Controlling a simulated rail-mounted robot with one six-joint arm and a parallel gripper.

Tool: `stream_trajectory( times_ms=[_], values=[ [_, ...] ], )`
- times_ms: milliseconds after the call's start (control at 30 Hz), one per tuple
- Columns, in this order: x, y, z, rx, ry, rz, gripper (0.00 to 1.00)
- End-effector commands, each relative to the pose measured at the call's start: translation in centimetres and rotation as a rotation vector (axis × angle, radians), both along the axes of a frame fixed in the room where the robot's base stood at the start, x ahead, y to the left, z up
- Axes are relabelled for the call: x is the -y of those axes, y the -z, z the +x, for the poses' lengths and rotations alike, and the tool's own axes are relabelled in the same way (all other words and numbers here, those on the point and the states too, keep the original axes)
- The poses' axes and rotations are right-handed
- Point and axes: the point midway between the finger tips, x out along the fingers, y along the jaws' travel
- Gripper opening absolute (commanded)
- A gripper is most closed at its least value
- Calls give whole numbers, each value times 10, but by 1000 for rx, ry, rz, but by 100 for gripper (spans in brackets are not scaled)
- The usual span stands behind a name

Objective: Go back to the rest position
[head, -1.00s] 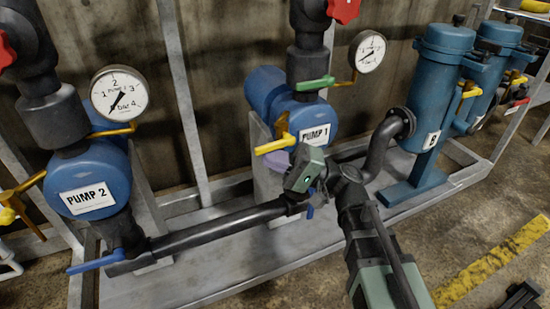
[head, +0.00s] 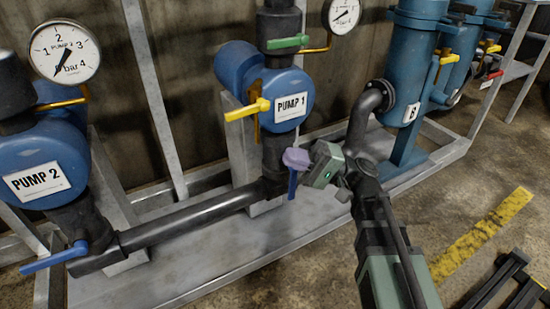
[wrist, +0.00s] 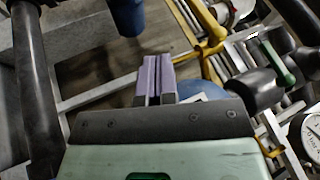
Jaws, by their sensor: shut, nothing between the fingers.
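My gripper (head: 294,158) has purple fingers and hangs in front of the pipework below the blue pump marked PUMP 1 (head: 270,90). In the wrist view its two purple fingers (wrist: 156,80) lie side by side, shut with nothing between them. A blue valve handle (head: 292,184) points down just below the fingertips in the head view; I cannot tell whether they touch. The arm is bent at the wrist, and no rest position is marked in view.
PUMP 2 (head: 45,150) stands at left, with a blue handle (head: 55,258) below. A yellow handle (head: 248,110) and a green handle (head: 287,42) sit on PUMP 1. Blue filter B (head: 408,80) stands at right. The floor by the yellow stripe (head: 485,240) is mostly open.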

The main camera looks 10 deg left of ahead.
Motion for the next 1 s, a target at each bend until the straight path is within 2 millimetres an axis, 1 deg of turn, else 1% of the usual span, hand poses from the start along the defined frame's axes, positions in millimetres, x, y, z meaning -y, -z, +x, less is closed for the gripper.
stream_trajectory(
  times_ms=[200, 267, 333, 367, 400, 467, 500, 567, 600, 667, 700, 733, 767, 800, 867, 900, 967, 1000],
  values=[
    [0, 0, 0, 0, 2, -3, 0],
    [-2, 6, 1, 4, 7, -42, 0],
    [-8, 25, -1, 18, 15, -156, 0],
    [-11, 38, -2, 28, 20, -232, 0],
    [-12, 57, -5, 45, 30, -355, 0],
    [-7, 79, -8, 76, 52, -577, 0],
    [4, 92, -9, 99, 69, -735, 0],
    [26, 107, -10, 132, 96, -959, 0],
    [44, 114, -10, 152, 110, -1095, 0],
    [72, 118, -10, 177, 129, -1279, 0],
    [92, 117, -11, 192, 143, -1390, 0],
    [107, 115, -11, 203, 151, -1471, 0],
    [121, 111, -12, 213, 158, -1549, 0],
    [141, 104, -13, 224, 166, -1648, 0],
    [171, 87, -16, 237, 178, -1786, 0],
    [188, 76, -18, 243, 183, -1862, 0],
    [208, 57, -21, 243, 191, -1943, 0],
    [215, 43, -23, 237, 196, -1966, 0]
  ],
)
